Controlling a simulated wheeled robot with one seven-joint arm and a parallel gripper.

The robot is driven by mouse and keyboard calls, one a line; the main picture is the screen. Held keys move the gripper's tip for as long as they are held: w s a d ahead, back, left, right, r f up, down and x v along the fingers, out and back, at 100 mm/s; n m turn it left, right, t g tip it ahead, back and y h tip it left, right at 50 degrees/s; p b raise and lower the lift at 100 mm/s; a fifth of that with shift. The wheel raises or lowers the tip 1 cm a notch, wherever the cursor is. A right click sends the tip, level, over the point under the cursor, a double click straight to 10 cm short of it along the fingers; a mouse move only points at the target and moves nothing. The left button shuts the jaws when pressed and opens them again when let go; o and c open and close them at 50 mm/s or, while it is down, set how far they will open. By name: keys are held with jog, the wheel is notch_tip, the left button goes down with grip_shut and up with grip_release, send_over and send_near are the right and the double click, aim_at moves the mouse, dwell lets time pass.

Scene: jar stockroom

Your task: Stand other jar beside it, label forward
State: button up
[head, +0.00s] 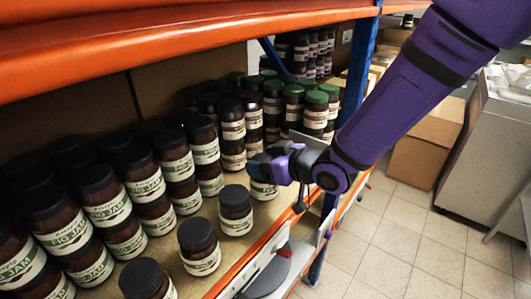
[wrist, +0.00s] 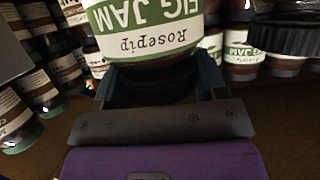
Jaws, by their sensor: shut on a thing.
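A dark fig jam jar with a white and green label is between the fingers of my gripper (head: 278,165). The held jar (head: 263,191) shows below the gripper in the head view, near the shelf's front edge. In the wrist view the gripper (wrist: 158,85) is shut on this jar (wrist: 145,40), and its label reads "Rosepip" and "FIG JAM", upside down in the picture. Most of its lid is hidden by the gripper. A black-lidded jar (head: 236,212) stands nearest to it at the shelf front. I cannot tell whether the held jar touches the shelf.
Two more black-lidded jars stand along the front, one (head: 199,246) in the middle and one (head: 146,281) at lower left. Packed fig jam jars (head: 110,205) fill the shelf behind. Green-lidded jars (head: 315,112) stand beyond. An orange beam (head: 190,40) runs overhead; a blue post (head: 358,70) stands beyond.

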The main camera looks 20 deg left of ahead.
jog(key=shift+f, duration=1)
jog(key=shift+w+n+g+y, duration=0.1)
jog(key=shift+n+g+y, duration=0.2)
jog(key=shift+n+g, duration=0.7)
jog(key=shift+g, duration=0.1)
jog(key=shift+f, duration=0.25)
jog(key=o, duration=1.5)
jog(key=shift+o, duration=0.2)
jog(key=shift+d, duration=0.1)
jog(key=v, duration=1)
jog(key=shift+d, duration=0.35)
